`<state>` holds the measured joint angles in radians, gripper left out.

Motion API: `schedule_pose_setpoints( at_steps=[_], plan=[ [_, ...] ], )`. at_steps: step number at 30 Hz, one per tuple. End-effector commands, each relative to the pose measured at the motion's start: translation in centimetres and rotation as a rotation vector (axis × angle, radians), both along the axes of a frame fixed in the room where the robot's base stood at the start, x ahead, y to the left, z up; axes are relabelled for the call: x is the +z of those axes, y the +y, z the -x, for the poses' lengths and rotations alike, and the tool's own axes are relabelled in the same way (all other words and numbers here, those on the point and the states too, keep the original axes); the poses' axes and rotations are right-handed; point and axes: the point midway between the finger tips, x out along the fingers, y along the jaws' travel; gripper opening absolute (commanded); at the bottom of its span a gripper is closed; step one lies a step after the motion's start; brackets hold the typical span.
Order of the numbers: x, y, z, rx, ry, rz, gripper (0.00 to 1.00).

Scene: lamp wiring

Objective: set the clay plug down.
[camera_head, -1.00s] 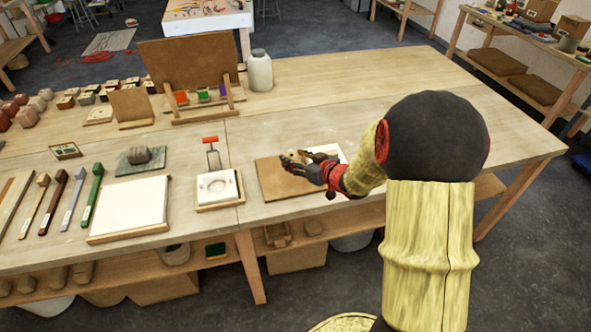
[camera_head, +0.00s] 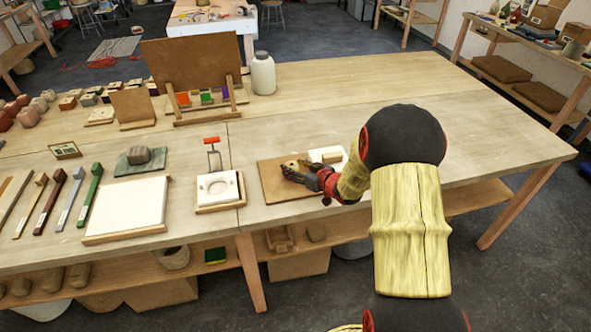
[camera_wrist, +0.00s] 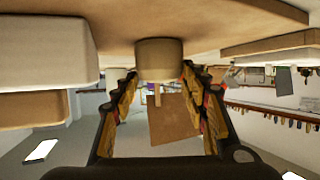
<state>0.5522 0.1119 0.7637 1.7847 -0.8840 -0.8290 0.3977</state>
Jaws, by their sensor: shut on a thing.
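The clay plug (camera_wrist: 159,58) is a short beige cylinder between my fingertips in the wrist view. My gripper (camera_head: 290,172) is shut on it, over the brown board (camera_head: 270,190) on the table. The wrist view shows the scene upside down, with the board (camera_wrist: 215,14) across the top and the plug's end against or very close to it. I cannot tell whether it bears on the board. In the head view my fingers mostly hide the plug. The gripper also shows in the wrist view (camera_wrist: 160,77).
A white slab (camera_head: 320,152) with a small tan block (camera_head: 332,158) on it stands just behind the board. The table's right part is clear.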

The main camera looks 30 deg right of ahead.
Motion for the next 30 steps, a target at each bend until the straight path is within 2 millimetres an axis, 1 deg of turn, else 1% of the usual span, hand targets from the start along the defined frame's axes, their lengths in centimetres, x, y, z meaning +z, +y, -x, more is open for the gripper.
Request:
schedule_pose_setpoints(
  at_steps=[2, 6, 7, 15, 17, 24, 27, 30],
  plan=[
    [0.19, -0.03, -0.04, 0.000, -0.002, 0.001, 0.10],
    [-0.18, -0.02, -0.02, 0.000, -0.001, 0.000, 0.10],
    [-0.30, 0.00, 0.01, 0.000, 0.001, -0.001, 0.45],
    [-0.21, 0.00, 0.02, 0.000, 0.000, -0.001, 0.60],
    [-0.21, 0.00, 0.02, 0.000, 0.000, -0.001, 0.62],
    [-0.19, 0.00, 0.01, 0.000, 0.000, -0.001, 0.62],
    [0.21, -0.01, 0.00, 0.000, 0.000, 0.000, 0.62],
    [0.60, -0.23, 0.91, -0.003, 0.000, 0.000, 0.62]
  ],
)
